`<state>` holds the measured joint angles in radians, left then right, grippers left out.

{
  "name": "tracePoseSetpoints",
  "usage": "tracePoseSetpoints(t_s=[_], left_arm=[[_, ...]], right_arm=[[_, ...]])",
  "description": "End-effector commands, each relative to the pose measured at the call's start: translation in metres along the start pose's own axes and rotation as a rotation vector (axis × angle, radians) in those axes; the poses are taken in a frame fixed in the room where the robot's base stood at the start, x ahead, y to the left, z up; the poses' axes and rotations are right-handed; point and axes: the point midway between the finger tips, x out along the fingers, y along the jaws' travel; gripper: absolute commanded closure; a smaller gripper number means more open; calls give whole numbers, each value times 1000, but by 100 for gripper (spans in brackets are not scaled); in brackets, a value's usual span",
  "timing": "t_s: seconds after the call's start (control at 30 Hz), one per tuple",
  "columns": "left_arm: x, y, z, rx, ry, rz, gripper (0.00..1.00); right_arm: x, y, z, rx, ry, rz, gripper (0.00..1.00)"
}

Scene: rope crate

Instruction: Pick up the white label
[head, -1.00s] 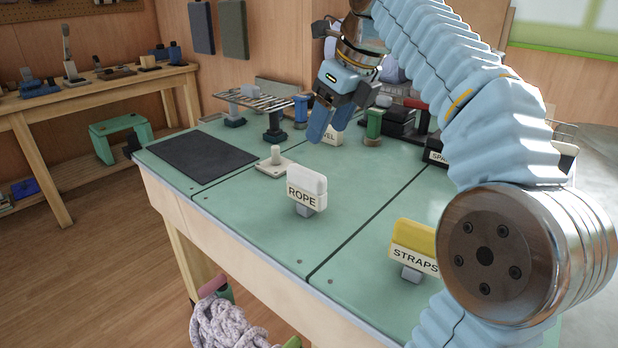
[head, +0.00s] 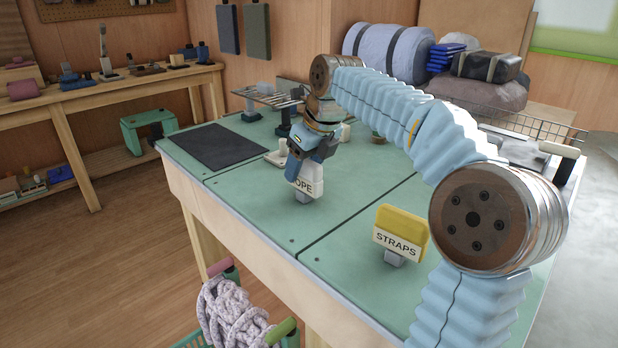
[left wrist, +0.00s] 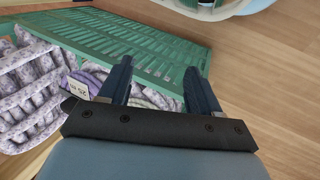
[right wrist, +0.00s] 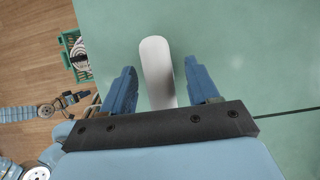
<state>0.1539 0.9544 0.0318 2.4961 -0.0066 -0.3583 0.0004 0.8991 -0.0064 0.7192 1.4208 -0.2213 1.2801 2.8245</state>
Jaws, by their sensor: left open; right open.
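The white label (head: 306,183) reads "ROPE", its first letter hidden by my gripper, and stands upright on a small grey foot on the green table. In the right wrist view the white label (right wrist: 157,72) shows from above as a rounded white strip between the fingers. My right gripper (head: 296,168) is open; its fingers (right wrist: 162,88) are either side of the label with gaps visible. My left gripper (left wrist: 160,85) is open and empty, over a green crate (left wrist: 150,40) with pale rope in it. The left gripper is out of the head view.
A yellow "STRAPS" label (head: 400,232) stands to the right on the table (head: 260,212). A dark mat (head: 213,146) lies at the back left. Rope (head: 232,315) sits in the crate below the table's front edge.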

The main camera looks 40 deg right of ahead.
Motion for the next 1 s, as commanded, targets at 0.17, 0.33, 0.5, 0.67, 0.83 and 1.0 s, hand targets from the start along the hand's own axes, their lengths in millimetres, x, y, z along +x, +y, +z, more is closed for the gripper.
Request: tracePoseSetpoints(t_s=[0.17,0.33,0.5,0.67,0.83,1.0], left_arm=[[0,0,0,0,0,0,37],[0,0,0,0,0,0,37],[0,0,0,0,0,0,37],[0,0,0,0,0,0,37],[0,0,0,0,0,0,37],[0,0,0,0,0,0,37]], right_arm=[[0,0,0,0,0,0,50],[0,0,0,0,0,0,76],[-1,0,0,0,1,0,100],[-1,0,0,0,0,0,100],[-2,0,0,0,0,0,100],[-9,-3,-3,0,1,0,100]])
